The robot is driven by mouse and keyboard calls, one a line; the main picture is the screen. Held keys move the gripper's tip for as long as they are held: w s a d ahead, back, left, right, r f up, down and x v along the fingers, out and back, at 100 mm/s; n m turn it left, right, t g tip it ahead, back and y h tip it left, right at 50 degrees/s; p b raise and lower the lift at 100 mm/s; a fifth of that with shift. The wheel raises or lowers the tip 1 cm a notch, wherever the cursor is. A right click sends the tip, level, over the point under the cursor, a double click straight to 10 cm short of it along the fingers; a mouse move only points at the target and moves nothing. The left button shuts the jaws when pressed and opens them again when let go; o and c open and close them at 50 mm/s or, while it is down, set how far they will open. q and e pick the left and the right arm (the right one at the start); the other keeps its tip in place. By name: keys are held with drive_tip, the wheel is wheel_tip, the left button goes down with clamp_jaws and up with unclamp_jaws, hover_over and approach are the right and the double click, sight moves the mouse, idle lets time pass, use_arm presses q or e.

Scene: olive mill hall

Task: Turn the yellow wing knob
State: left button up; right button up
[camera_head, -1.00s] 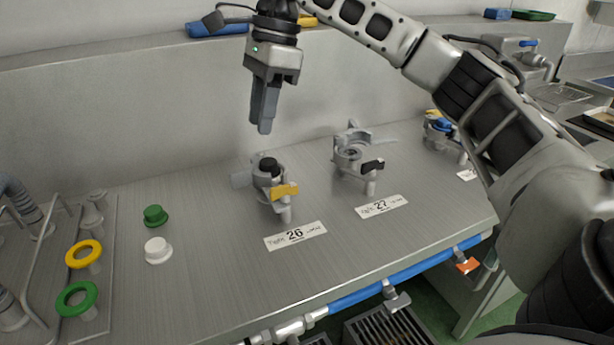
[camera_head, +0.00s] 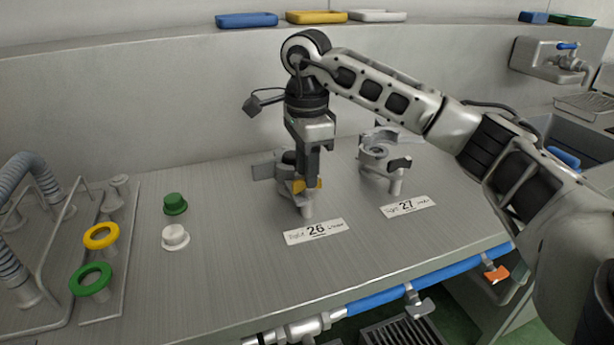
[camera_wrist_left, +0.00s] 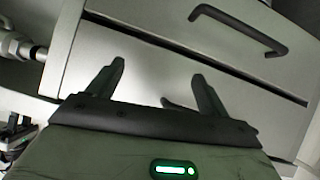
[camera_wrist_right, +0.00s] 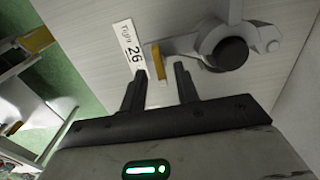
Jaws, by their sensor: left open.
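The yellow wing knob (camera_head: 298,187) is on the metal fixture behind the label 26 (camera_head: 315,231), on the steel bench. In the head view my right gripper (camera_head: 307,178) points down at this fixture and partly hides the knob. In the right wrist view the knob's yellow bar (camera_wrist_right: 158,62) shows between the tips of my right gripper (camera_wrist_right: 162,70). Its fingers are apart, with a gap beside the bar. Whether either finger touches it, I cannot tell. My left gripper (camera_wrist_left: 158,72) shows only in its wrist view. It is open and empty in front of a grey drawer front.
A second fixture (camera_head: 380,160) with label 27 (camera_head: 408,207) stands to the right. A green knob (camera_head: 175,204) and a white knob (camera_head: 175,238) stand to the left. A blue pipe (camera_head: 420,282) runs along the bench front. A drawer handle (camera_wrist_left: 240,27) is near my left gripper.

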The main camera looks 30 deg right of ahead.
drive_tip(key=shift+f, duration=0.9)
drive_tip(key=c, duration=0.6)
clamp_jaws()
